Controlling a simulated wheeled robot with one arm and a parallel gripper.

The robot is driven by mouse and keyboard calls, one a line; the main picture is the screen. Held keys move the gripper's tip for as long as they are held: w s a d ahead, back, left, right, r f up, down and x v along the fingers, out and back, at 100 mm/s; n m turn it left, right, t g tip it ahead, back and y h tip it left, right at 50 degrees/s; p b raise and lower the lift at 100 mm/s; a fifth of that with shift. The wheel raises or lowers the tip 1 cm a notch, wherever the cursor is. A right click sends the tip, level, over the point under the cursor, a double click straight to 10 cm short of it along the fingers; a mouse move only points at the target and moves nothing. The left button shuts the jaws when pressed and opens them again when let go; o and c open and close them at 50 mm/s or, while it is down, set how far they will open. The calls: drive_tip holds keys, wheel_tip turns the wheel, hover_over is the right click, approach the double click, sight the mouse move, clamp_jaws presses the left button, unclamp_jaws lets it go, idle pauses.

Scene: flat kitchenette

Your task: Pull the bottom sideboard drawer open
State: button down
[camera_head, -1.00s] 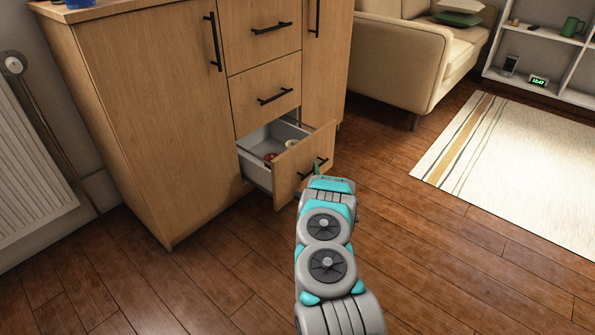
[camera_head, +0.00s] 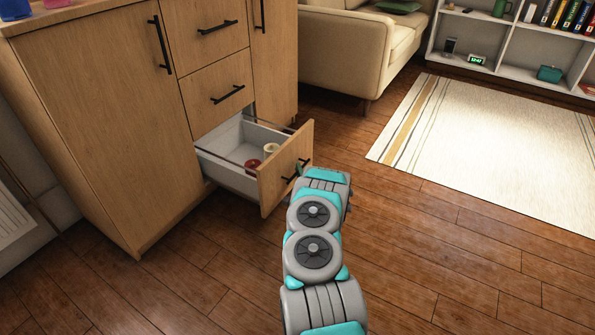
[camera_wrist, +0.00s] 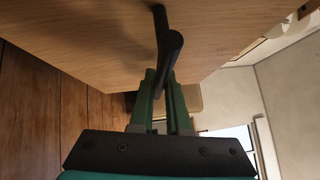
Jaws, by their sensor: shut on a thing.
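The bottom drawer (camera_head: 286,169) of the wooden sideboard (camera_head: 92,120) stands well out from the cabinet. Its light inside shows a red round item (camera_head: 253,165) and a cream one (camera_head: 271,150). My gripper (camera_head: 299,172) is at the drawer front, its fingertips mostly hidden by my arm in the head view. In the wrist view my gripper's green fingers (camera_wrist: 164,98) are shut on the black bar handle (camera_wrist: 171,50) of the drawer front (camera_wrist: 90,35).
The two drawers above are shut, and so are the tall doors. A beige sofa (camera_head: 345,50), a striped rug (camera_head: 490,150) and a white shelf (camera_head: 510,50) stand beyond. Open wooden floor (camera_head: 440,260) lies in front and to the right.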

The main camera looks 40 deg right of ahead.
drive_tip(key=shift+f, duration=0.1)
drive_tip(key=c, duration=0.9)
unclamp_jaws()
drive_tip(key=shift+s, duration=0.1)
drive_tip(key=p+v, duration=0.1)
drive_tip(key=v, duration=0.6)
drive_tip(key=shift+s+a, duration=0.15)
drive_tip(key=shift+s, duration=0.15)
